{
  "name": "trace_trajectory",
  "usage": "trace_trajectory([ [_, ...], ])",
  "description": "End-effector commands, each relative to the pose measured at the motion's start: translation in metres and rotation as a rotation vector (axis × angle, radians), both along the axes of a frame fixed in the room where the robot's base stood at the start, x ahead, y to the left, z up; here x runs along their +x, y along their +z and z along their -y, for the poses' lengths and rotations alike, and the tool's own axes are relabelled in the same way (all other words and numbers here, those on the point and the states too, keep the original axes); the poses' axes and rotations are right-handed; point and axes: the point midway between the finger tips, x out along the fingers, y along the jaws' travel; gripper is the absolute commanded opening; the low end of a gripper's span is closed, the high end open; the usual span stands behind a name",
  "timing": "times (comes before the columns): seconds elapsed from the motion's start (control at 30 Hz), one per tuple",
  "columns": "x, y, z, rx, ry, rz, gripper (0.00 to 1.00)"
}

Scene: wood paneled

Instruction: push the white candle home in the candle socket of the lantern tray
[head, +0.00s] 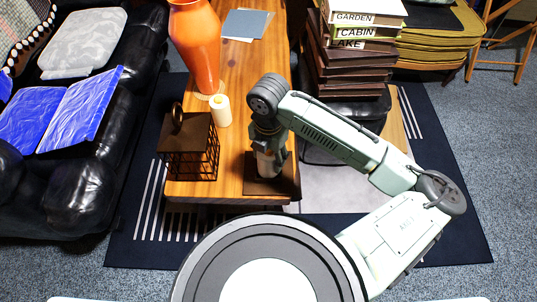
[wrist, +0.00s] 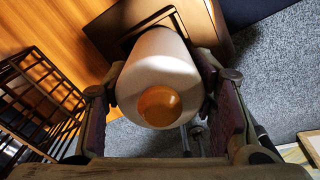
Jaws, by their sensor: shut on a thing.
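The white candle (wrist: 157,62) stands between the fingers of my gripper (wrist: 160,88) in the wrist view, with its round top and orange-brown centre facing the camera. My gripper is shut on it. In the head view the gripper (head: 268,150) points down over the brown lantern tray (head: 287,184), and a pale part of the candle (head: 264,164) shows between the fingers. The tray also shows behind the candle in the wrist view (wrist: 118,20). The candle's lower end and the socket are hidden, so I cannot tell how deep it sits.
A dark wire lantern (head: 190,158) stands left of the tray on the wooden table (head: 236,150). A second, cream candle (head: 221,111) and an orange vase (head: 196,48) stand behind it. Stacked books (head: 352,65) rise at the back right. The table's front edge is close to the tray.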

Motion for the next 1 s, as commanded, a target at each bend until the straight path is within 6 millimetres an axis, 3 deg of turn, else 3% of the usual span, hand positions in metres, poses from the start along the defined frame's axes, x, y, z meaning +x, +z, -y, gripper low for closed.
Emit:
trace_trajectory([
  [0.47, 0.0, -0.013, 0.0, 0.0, 0.0, 0.001, 0.15],
  [0.5, 0.0, -0.012, 0.0, 0.0, 0.0, 0.001, 0.54],
  [0.83, 0.0, -0.012, 0.0, 0.0, 0.0, 0.001, 0.75],
  [1.0, 0.0, -0.012, 0.0, 0.0, 0.0, 0.0, 0.75],
])
